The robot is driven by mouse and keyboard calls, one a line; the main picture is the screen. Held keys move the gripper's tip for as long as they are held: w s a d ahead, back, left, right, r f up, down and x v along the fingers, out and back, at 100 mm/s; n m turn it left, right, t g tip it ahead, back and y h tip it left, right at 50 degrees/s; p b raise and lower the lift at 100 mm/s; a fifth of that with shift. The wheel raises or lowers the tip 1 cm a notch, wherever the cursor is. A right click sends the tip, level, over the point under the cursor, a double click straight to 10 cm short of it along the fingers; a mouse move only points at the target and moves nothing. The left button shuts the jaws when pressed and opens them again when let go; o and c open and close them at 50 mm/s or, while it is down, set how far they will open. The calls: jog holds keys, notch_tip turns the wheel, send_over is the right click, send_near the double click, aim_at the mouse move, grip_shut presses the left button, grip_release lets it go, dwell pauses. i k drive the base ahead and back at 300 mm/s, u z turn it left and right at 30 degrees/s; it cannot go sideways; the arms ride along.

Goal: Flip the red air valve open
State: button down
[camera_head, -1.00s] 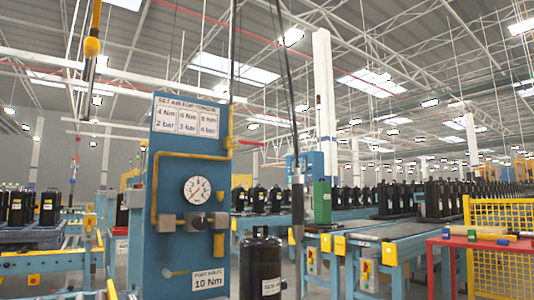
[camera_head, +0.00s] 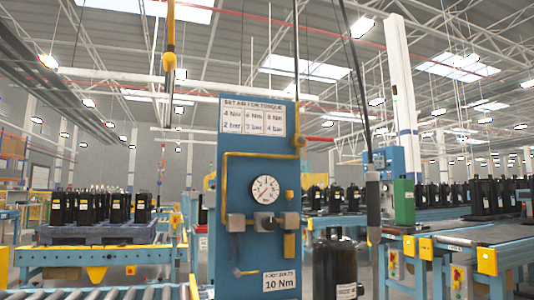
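A red lever handle (camera_head: 319,139) sticks out to the right, roughly level, from the upper right edge of the blue panel (camera_head: 225,262). It joins a yellow pipe fitting (camera_head: 298,141) on a pipe that runs up the panel. The panel carries a round white gauge (camera_head: 265,189) with its needle too small to read, grey fittings below it, and a chart of Nm and bar values (camera_head: 252,121). A "10 Nm" label (camera_head: 279,281) is at the bottom. My gripper is not in view.
A dark hanging tool (camera_head: 373,205) is right of the panel, and a yellow one (camera_head: 169,62) hangs at the upper left. A black compressor (camera_head: 335,262) stands right of the panel's base. A roller conveyor (camera_head: 90,293) and a loaded pallet (camera_head: 95,233) are on the left.

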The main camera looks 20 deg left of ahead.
aim_at(301, 139)
jog(key=u, duration=0.7)
jog(key=i, duration=1.1)
jog(key=u, duration=0.15)
